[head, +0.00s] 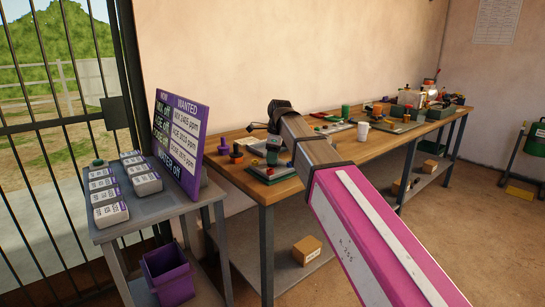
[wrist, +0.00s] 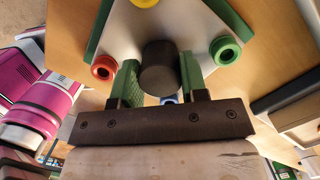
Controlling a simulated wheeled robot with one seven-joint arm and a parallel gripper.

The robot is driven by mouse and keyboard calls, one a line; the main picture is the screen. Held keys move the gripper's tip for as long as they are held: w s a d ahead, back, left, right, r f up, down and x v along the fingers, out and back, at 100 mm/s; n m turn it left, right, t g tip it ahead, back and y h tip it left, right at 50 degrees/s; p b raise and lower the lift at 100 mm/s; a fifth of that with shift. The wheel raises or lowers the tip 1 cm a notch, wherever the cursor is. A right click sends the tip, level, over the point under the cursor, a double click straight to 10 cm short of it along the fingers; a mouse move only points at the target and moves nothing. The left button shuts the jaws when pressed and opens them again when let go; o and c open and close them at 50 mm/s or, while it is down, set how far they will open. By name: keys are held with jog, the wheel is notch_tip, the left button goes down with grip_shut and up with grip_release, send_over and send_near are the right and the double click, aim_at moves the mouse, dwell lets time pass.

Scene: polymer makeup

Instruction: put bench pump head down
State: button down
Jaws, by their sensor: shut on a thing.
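A black round piece, which I take to be the bench pump head (wrist: 160,68), sits between the green fingers of my gripper (wrist: 160,82) in the wrist view. The gripper is shut on it. In the head view my gripper (head: 273,145) points down over a green-edged grey plate (head: 268,174) at the near left end of the wooden bench. The plate also shows in the wrist view (wrist: 188,25), with red, green, yellow and blue round fittings around the pump head. I cannot tell whether the pump head touches the plate.
The wooden bench (head: 340,160) runs back to the right. A white cup (head: 363,131) and a green cylinder (head: 345,111) stand beyond the plate. A purple sign board (head: 180,142) stands left on a grey side table (head: 155,205) with several labelled blocks.

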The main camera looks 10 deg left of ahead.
jog(key=c, duration=0.7)
grip_release()
jog(key=shift+f, duration=0.1)
jog(key=shift+o, duration=0.2)
notch_tip(320, 180, up, 12)
jog(key=d, duration=0.1)
jog(key=shift+d, duration=0.35)
